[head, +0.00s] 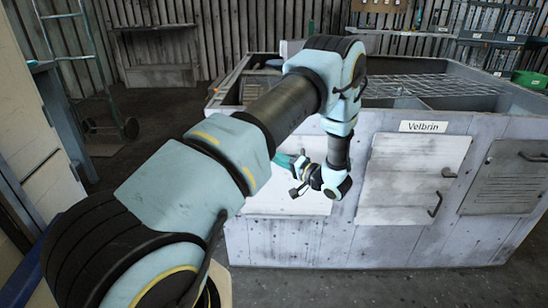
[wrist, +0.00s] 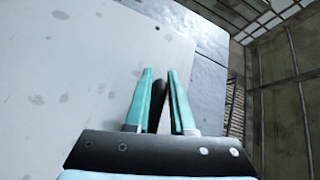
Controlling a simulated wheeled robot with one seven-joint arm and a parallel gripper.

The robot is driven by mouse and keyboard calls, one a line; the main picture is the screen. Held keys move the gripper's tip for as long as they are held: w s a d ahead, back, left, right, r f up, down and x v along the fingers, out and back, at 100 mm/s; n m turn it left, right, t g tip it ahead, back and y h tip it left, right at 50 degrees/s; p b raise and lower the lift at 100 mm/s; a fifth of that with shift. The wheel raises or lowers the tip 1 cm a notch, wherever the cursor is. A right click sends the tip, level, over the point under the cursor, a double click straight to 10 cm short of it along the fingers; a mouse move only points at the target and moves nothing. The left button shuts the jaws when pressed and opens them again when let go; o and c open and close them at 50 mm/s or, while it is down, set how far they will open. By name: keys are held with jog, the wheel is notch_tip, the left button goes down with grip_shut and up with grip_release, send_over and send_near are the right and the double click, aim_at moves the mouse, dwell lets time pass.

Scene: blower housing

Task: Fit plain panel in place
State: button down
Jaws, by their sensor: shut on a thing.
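A pale, spotted plain panel (head: 290,203) is at the left of the housing's front face, partly hidden by my arm in the head view. It fills much of the left of the wrist view (wrist: 75,90). My gripper (head: 284,160) is in front of the panel. In the wrist view my gripper (wrist: 160,75) has its teal fingers closed around a dark handle (wrist: 156,96) on the panel. I cannot tell whether the panel sits flush in its opening. The grey blower housing (head: 290,245) stands on the floor.
A second pale panel (head: 408,185) with dark handles sits under the "Velbrin" label (head: 423,127). A slotted panel (head: 503,180) is at the right. A hand truck (head: 85,70) stands back left. A green item (head: 530,80) is on the housing's far right. Floor in front is clear.

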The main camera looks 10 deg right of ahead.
jog(key=shift+w+f, duration=0.15)
dwell(0.4)
jog(key=c, duration=0.7)
grip_release()
jog(key=shift+f, duration=0.1)
jog(key=shift+o, duration=0.4)
jog(key=o, duration=0.4)
jog(key=shift+s+a+p, duration=0.25)
jog(key=shift+s+p, duration=0.25)
jog(key=shift+s, duration=0.85)
jog(key=shift+s+a+p, duration=0.25)
jog(key=shift+s+p, duration=0.25)
jog(key=shift+s, duration=0.8)
jog(key=shift+s+a+p, duration=0.25)
jog(key=shift+s+p, duration=0.25)
jog(key=shift+s, duration=0.85)
